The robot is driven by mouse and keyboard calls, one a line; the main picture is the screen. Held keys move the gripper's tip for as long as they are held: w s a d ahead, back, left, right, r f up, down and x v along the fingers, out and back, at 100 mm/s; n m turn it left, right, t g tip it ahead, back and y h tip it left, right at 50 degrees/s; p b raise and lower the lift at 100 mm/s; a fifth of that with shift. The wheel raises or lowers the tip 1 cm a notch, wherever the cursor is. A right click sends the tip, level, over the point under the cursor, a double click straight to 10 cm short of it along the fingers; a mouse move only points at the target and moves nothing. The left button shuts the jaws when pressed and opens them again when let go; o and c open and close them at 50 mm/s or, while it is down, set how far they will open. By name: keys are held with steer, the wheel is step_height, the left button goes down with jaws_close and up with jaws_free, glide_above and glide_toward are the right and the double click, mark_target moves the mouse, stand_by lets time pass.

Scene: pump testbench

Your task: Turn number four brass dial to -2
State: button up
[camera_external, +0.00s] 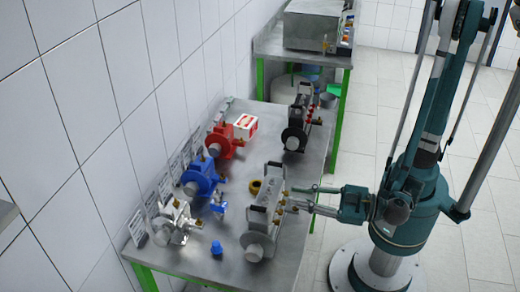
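A grey metal pump unit (264,212) stands at the near right of the steel table, with a round light knob on its near end. Several small brass dials (279,218) line its right side. Their numbers and pointer readings are too small to read, so I cannot tell which is number four. My gripper (291,196) reaches in from the right, level with these dials. Its two fingers are spread apart, with the tips close to the dials. I cannot tell whether they touch one.
Blue (200,179), red (222,142) and silver (174,222) pumps stand along the wall side. A black unit (296,125) stands farther back.

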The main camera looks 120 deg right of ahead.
steer(key=v, duration=1)
stand_by(0.4)
steer(key=shift+r, duration=0.1)
stand_by(0.3)
steer(key=w+d+m, duration=0.1)
steer(key=m, duration=0.1)
steer(key=w+d+m+p, duration=0.1)
steer(key=m, duration=0.1)
steer(key=shift+w+d, duration=0.15)
steer(key=shift+w, duration=0.25)
steer(key=shift+w+d, duration=0.15)
steer(key=shift+d, duration=0.05)
steer(key=x, duration=0.7)
stand_by(0.7)
steer(key=shift+d, duration=0.15)
